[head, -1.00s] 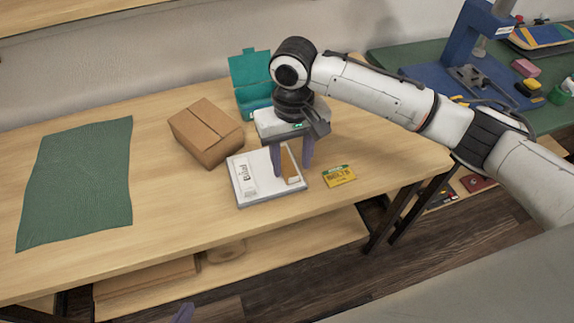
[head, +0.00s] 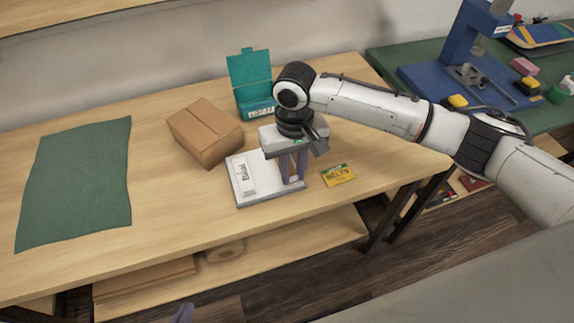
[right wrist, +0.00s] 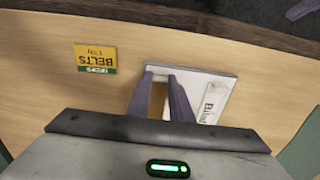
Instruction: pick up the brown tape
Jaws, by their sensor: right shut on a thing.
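In the right wrist view a strip of the brown tape (right wrist: 158,100) shows between the fingers (right wrist: 160,80); the rest is hidden. I cannot tell whether it is clear of the tray. Only a purple tip of my left gripper (head: 182,313) shows at the bottom edge in the head view.
A yellow belts packet (head: 338,175) lies right of the tray. A cardboard box (head: 205,133) and an open teal box (head: 252,85) stand behind. A green cloth (head: 75,185) lies left. A brown roll (head: 222,251) is on the lower shelf.

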